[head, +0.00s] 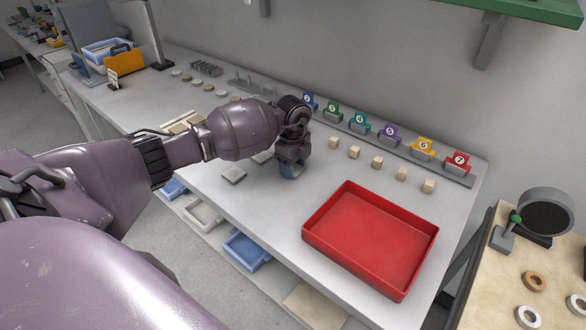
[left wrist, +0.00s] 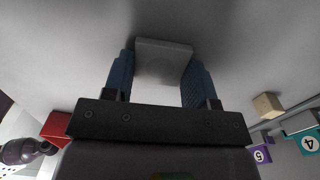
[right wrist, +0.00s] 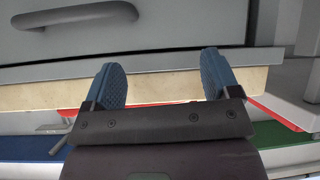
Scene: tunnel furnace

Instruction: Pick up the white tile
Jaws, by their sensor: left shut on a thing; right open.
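My left gripper (head: 290,172) is low over the middle of the grey worktable (head: 262,212). In the left wrist view its blue fingers (left wrist: 160,72) are shut on a pale square tile (left wrist: 163,56), one finger at each side. In the head view the gripper hides this tile. Another pale tile (head: 234,173) lies flat on the table to the left of the gripper, and one more (head: 262,157) is partly hidden by the arm. My right gripper (right wrist: 162,72) is open and empty, facing a grey drawer front (right wrist: 150,45); it is outside the head view.
A red tray (head: 370,240) stands empty to the right of the left gripper. Small wooden blocks (head: 377,162) and numbered coloured holders (head: 390,134) line the back. Blue bins (head: 246,250) sit below the front edge. A side table (head: 520,265) holds rings and a round dark-faced device.

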